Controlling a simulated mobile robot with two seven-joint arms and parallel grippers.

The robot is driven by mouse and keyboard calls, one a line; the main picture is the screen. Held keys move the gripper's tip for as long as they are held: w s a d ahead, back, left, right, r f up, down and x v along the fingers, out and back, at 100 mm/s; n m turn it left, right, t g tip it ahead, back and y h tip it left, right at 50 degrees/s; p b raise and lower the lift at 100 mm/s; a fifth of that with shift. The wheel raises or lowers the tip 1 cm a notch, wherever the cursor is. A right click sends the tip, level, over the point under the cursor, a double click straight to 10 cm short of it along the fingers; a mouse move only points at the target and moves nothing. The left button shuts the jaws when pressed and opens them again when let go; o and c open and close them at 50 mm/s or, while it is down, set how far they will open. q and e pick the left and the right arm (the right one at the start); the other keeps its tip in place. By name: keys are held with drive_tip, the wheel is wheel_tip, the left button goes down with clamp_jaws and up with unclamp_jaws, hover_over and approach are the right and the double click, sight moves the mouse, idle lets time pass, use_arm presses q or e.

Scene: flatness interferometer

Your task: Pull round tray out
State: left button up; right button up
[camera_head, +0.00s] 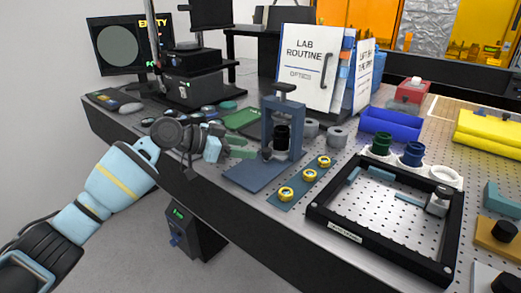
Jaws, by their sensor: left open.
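The interferometer (193,88) is a black, stacked instrument at the back left of the bench, beside a monitor (118,46) showing a grey disc. I cannot clearly make out a round tray in it; any tray there is too small or dark to tell. My left gripper (243,148) is open and empty over the front part of the bench. It is in front of and right of the interferometer, apart from it, and close to the left of a blue press-like stand (270,120). My right gripper is not in view.
Several small round parts lie between the gripper and the interferometer, with a green mat (243,117) nearby. A blue strip with gold rings (304,180) and a black-framed tray (385,247) fill the right front. White binders (309,68) stand behind.

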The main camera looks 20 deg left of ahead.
sight(263, 150)
use_arm(q)
drive_tip(key=x, duration=0.5)
drive_tip(key=shift+w+d+f, duration=0.15)
drive_tip(key=shift+w+d, duration=0.05)
drive_tip(key=shift+d, duration=0.1)
clamp_jaws()
